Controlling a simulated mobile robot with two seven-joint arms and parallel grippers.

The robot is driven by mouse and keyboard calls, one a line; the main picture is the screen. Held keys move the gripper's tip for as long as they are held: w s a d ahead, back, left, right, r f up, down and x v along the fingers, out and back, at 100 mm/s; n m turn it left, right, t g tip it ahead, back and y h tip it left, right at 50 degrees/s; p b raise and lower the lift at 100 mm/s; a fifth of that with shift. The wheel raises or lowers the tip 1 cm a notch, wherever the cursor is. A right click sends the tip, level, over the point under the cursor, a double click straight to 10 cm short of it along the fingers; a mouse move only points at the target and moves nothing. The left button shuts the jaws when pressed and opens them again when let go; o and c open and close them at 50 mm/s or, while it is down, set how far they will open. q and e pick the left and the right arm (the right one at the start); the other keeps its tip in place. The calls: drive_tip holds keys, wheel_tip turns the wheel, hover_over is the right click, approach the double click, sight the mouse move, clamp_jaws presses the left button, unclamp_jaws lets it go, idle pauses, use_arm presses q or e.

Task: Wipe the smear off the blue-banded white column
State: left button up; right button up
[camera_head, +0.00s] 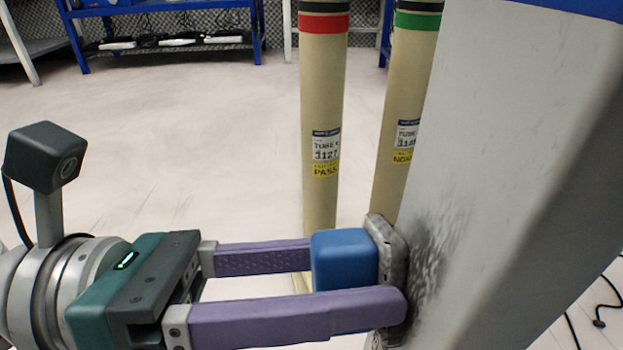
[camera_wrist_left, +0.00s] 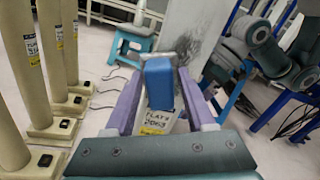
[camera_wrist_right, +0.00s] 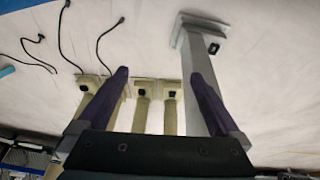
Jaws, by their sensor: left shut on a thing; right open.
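The white column (camera_head: 530,150) leans large across the right of the head view, with a bit of blue band (camera_head: 585,6) at its top edge. A dark grey smear (camera_head: 437,245) is on its left side. My left gripper (camera_head: 352,280) is shut on a blue block with a grey pad, the wiper (camera_head: 342,260). The pad faces the column at the smear and seems to touch it; part of the smear is hidden behind it. The wiper also shows in the left wrist view (camera_wrist_left: 158,82). My right gripper (camera_wrist_right: 153,72) is open and empty in the right wrist view.
A cream tube with a red band (camera_head: 323,120) and one with a green band (camera_head: 405,110) stand just behind the wiper. A blue-framed shelf (camera_head: 165,45) is at the back. Black cables (camera_head: 600,308) lie at lower right. Floor at left is clear.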

use_arm(q)
drive_tip(key=shift+d, duration=0.2)
drive_tip(key=shift+w+d+p, duration=0.1)
drive_tip(key=shift+d+p, duration=0.2)
drive_tip(key=shift+d, duration=0.7)
idle(0.4)
